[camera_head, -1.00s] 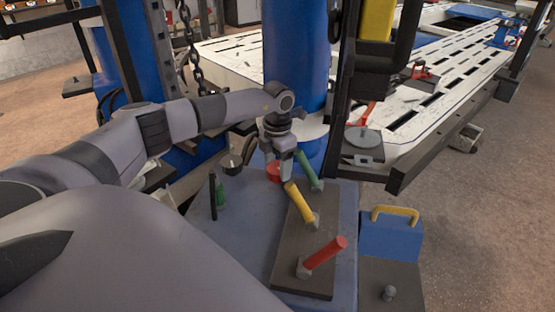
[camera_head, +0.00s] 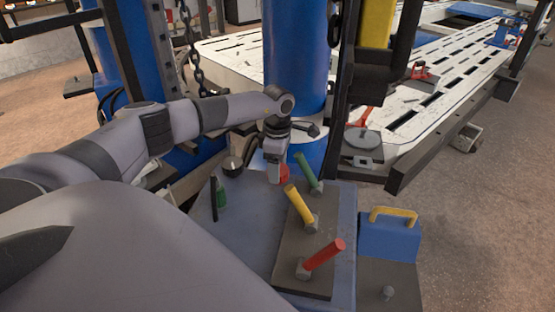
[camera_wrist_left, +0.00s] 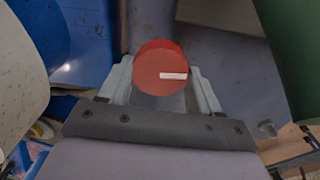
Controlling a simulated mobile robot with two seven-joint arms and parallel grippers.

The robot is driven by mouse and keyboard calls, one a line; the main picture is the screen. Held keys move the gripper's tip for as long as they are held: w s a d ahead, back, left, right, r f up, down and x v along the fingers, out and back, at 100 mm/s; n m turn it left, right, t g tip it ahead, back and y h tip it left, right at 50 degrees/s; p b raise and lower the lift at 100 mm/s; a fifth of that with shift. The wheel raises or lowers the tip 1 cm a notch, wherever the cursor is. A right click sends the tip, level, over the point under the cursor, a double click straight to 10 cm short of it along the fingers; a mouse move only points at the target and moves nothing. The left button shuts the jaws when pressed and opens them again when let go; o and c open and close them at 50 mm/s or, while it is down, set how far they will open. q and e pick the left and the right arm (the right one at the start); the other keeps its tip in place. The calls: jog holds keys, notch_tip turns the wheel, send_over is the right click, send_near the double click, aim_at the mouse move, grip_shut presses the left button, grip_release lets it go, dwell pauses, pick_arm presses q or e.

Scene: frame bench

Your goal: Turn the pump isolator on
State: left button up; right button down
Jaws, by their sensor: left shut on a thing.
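A round red knob with a white mark, which I take to be the pump isolator (camera_head: 284,174), stands at the back of the blue bench top (camera_head: 240,240). In the left wrist view, the red knob (camera_wrist_left: 150,62) sits between the two grey fingers, its white mark pointing right. My left gripper (camera_head: 273,178) is over the knob, pointing down and shut on it; it hides part of the knob in the head view. My right gripper is not in view.
A dark plate (camera_head: 290,278) beside the knob carries a green lever (camera_head: 307,171), a yellow lever (camera_head: 298,204) and a red lever (camera_head: 325,254). A blue box with a yellow handle (camera_head: 390,238) is at right. A small green object (camera_head: 221,193) stands left.

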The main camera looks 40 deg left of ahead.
pick_arm(q)
jog(key=shift+m, duration=0.6)
jog(key=o, duration=1.1)
jog(key=shift+c, duration=0.2)
jog(key=shift+r+p, duration=0.55)
jog(key=shift+r, duration=3.1)
jog(key=shift+r, duration=0.1)
